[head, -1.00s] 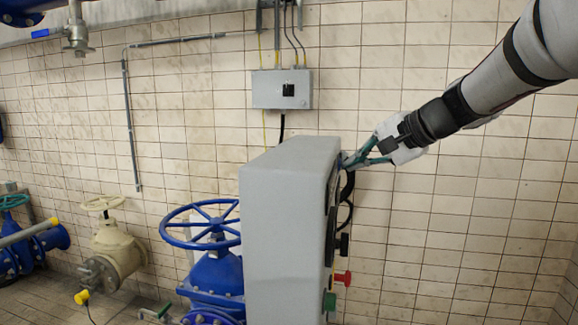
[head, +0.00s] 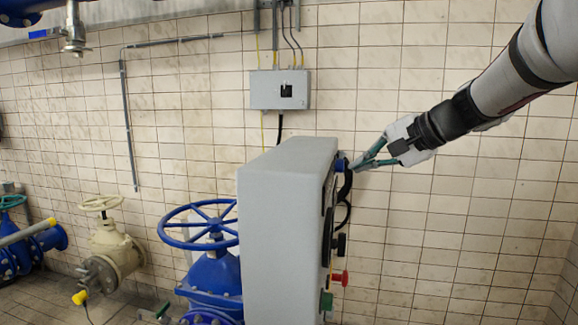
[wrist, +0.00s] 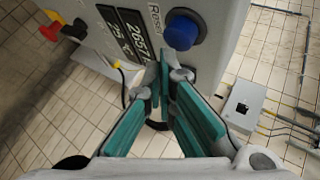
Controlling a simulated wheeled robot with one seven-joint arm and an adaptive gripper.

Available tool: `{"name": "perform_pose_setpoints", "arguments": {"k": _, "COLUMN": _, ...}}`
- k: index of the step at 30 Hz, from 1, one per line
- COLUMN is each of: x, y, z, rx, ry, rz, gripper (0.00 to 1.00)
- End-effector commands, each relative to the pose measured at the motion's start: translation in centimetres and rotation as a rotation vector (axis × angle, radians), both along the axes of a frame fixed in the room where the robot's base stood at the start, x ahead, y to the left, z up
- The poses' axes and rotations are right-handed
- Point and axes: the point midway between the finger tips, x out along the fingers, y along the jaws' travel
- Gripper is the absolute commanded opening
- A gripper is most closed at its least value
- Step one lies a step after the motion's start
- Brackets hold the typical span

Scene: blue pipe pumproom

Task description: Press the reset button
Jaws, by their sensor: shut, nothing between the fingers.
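The blue round reset button (head: 340,166) sticks out from the right-hand face of the grey control box (head: 285,215), near its top. In the wrist view the button (wrist: 181,33) sits in a dark collar beside the label "Reset" (wrist: 155,17). My gripper (head: 354,167) comes in from the upper right, its green fingers shut and empty. In the wrist view its fingertips (wrist: 168,72) show just below the button. The tips are close to the button in the head view; I cannot tell whether they touch it.
A display (wrist: 128,35) with digits is beside the button. A red knob (head: 340,278) and a green knob (head: 326,301) are lower on the same face. A blue valve wheel (head: 198,224) stands left of the box. Free space lies to the right, before the tiled wall.

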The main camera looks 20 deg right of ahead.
Motion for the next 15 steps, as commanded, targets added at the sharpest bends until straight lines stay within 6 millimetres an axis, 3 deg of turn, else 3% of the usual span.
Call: {"name": "perform_pose_setpoints", "arguments": {"k": 15, "x": -2.5, "y": -3.7, "z": 0.0, "rx": -0.001, "ry": 0.001, "rz": -0.001, "gripper": 0.0}}
